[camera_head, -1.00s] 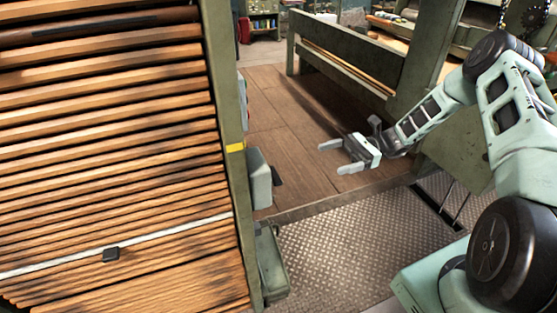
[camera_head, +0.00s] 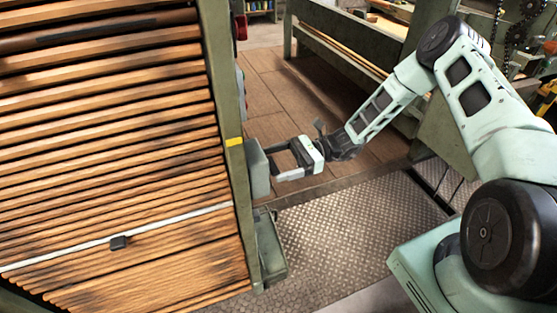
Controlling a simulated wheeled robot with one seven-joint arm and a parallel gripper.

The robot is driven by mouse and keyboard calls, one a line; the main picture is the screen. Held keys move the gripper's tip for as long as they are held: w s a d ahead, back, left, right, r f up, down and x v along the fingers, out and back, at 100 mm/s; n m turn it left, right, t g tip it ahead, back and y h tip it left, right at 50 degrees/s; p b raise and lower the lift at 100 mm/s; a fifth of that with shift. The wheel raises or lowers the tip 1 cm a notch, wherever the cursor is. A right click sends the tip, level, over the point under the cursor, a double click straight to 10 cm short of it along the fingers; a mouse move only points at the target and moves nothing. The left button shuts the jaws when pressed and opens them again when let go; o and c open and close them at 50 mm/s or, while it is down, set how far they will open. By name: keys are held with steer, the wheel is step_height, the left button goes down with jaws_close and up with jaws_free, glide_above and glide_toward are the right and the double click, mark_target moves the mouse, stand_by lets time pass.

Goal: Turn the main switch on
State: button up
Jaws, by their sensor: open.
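A grey-green box (camera_head: 258,170) is fixed to the right side of the upright green post, just below a yellow mark. It looks like the switch housing; a small dark lever on its right side showed earlier but cannot be made out now. My gripper (camera_head: 274,162) is open, with its two fingers pointing left at the box. The fingertips overlap or come close to the box's right side in the picture. I cannot tell whether they touch it or whether anything is between them.
The green post (camera_head: 229,130) edges a large rack of wooden slats (camera_head: 110,150) on the left. A green tray-like box (camera_head: 270,250) sticks out below the switch box. A green bench frame (camera_head: 345,40) stands behind my arm. The metal tread floor (camera_head: 340,230) is clear.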

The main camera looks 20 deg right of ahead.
steer(key=shift+a, duration=0.1)
steer(key=c, duration=1)
steer(key=shift+m, duration=0.3)
steer(key=shift+w+f+m+p, duration=0.15)
steer(key=shift+m+p, duration=0.6)
steer(key=shift+m, duration=3.55)
steer(key=shift+w+f+m+p, duration=0.1)
steer(key=shift+m+p, duration=0.6)
steer(key=shift+m, duration=3.6)
steer(key=o, duration=1)
